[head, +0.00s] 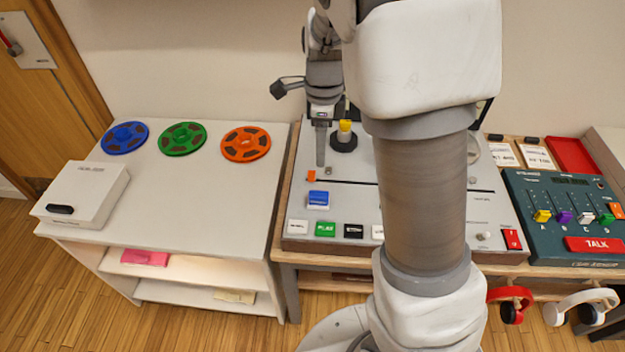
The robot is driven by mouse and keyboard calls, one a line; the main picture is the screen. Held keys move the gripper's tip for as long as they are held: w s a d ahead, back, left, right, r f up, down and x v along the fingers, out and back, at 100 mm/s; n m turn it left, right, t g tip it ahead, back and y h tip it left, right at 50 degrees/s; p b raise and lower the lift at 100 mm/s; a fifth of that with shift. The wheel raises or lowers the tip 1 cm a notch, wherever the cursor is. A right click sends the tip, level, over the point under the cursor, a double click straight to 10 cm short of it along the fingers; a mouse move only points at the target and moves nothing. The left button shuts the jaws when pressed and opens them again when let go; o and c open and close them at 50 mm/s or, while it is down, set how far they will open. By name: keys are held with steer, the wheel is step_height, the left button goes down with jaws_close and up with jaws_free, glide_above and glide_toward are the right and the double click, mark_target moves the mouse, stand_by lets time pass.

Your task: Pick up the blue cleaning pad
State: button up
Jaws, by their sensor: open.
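A small blue block with a pale lower edge and faint lettering (318,199) lies on the left part of the grey console (350,212), above its row of push buttons. It is the only blue pad-like thing I see, but I cannot tell for sure that it is the cleaning pad. My gripper (321,160) points down over the console's left side, behind the blue block in the picture and apart from it. It is open, with nothing seen between the fingers. My arm hides the middle of the console.
A yellow-topped black knob (344,135) stands just right of my gripper. Left, a white shelf unit (190,215) bears reels and a white box (82,193). A pink pad (145,258) lies on its shelf. A teal mixer (562,222) stands right.

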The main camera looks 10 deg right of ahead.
steer(key=b, duration=0.2)
glide_above(319, 193)
step_height(319, 193, down, 12)
steer(key=shift+s+d+r, duration=0.15)
steer(key=shift+r, duration=0.05)
steer(key=shift+a+f+b, duration=0.2)
steer(key=shift+f+b, duration=0.3)
steer(key=shift+f, duration=2.55)
steer(key=shift+r, duration=0.1)
jaws_close()
